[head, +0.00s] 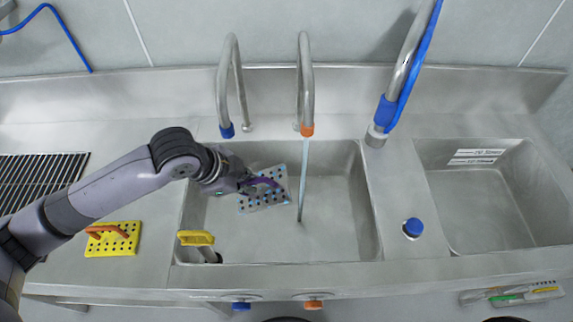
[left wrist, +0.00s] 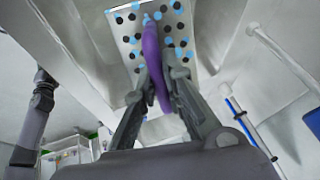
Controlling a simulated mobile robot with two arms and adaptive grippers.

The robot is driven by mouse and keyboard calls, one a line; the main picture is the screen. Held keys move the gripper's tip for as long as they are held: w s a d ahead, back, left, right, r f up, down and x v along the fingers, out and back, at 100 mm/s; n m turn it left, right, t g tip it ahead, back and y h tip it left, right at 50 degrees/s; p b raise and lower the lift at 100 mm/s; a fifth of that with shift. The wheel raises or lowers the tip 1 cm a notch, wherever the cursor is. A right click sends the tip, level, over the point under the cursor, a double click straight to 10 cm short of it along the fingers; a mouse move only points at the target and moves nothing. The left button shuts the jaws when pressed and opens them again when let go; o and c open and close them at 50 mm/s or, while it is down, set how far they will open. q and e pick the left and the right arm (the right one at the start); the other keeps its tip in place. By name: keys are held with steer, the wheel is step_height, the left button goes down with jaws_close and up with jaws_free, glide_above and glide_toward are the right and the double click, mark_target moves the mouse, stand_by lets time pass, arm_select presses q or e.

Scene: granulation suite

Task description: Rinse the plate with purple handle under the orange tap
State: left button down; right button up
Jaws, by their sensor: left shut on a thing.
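The plate with purple handle (head: 265,196) is a light, perforated plate with dark holes and blue spots, held tilted in the large sink basin. My left gripper (head: 257,186) is shut on its purple handle. In the left wrist view the purple handle (left wrist: 153,62) lies between the fingers of my gripper (left wrist: 158,82), with the spotted plate (left wrist: 128,28) beyond. The orange tap (head: 306,75) has an orange tip, and a stream of water (head: 303,170) runs from it into the basin, just right of the plate. My right gripper is not in view.
The large sink (head: 330,235) has a blue-tipped tap (head: 226,90) at left. A yellow plate with orange handle (head: 112,240) lies on the left counter. A yellow-handled item (head: 196,238) stands at the sink's front left. A second basin (head: 490,210) is at right.

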arm_select(q)
steer(key=s+a+r+p, duration=0.1)
steer(key=p, duration=0.1)
steer(key=s+a+r+p, duration=0.1)
steer(key=a+r+p, duration=0.1)
steer(key=shift+s+a+r, duration=0.2)
steer(key=shift+s+r, duration=0.1)
steer(key=shift+s, duration=0.05)
stand_by(0.7)
